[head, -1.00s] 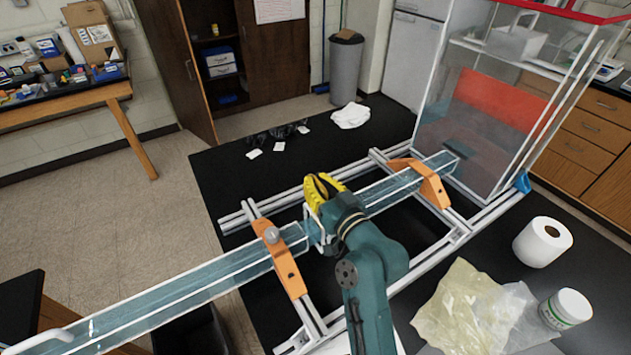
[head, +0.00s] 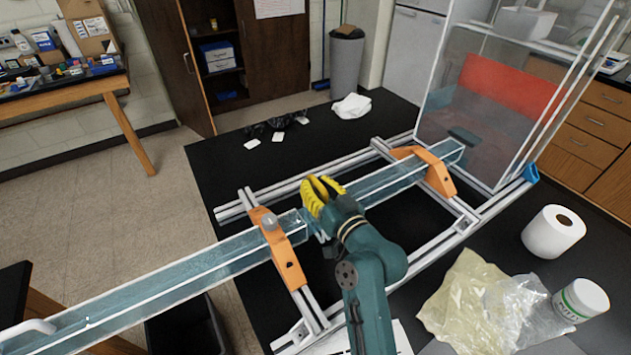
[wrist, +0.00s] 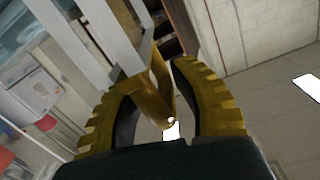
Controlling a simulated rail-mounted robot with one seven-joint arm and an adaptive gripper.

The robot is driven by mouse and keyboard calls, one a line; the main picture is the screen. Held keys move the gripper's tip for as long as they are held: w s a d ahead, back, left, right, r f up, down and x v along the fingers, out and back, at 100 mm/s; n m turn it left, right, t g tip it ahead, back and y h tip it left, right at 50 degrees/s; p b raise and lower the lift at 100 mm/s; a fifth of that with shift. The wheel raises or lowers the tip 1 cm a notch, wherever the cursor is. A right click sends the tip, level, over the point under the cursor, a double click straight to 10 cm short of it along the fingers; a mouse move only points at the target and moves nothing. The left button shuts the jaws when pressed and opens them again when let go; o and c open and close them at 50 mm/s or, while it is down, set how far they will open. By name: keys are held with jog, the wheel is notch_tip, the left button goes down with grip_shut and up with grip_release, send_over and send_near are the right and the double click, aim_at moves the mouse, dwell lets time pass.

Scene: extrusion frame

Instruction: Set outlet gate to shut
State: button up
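The clear channel (head: 215,268) runs from the lower left to the clear tank on the right. Two orange brackets (head: 277,250) (head: 433,173) clamp it to the extrusion frame. My yellow-fingered gripper (head: 318,190) is over the channel's middle, just right of the near bracket, and hides most of the outlet gate there. In the wrist view, a gold-coloured upright piece (wrist: 157,95) lies between my yellow fingers, below a pale frame (wrist: 118,38); it may be the gate's handle. Contact between fingers and piece cannot be made out. How far the gate stands open is hidden.
The clear tank (head: 475,150) with a red panel stands at the right rear. A paper roll (head: 553,232), a white tub (head: 581,299) and a crumpled plastic bag (head: 463,296) lie on the right of the black table. A white cloth (head: 351,106) lies at the back.

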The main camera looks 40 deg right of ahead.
jog(key=shift+o, duration=1.3)
jog(key=shift+r, duration=0.3)
jog(key=v, duration=1.2)
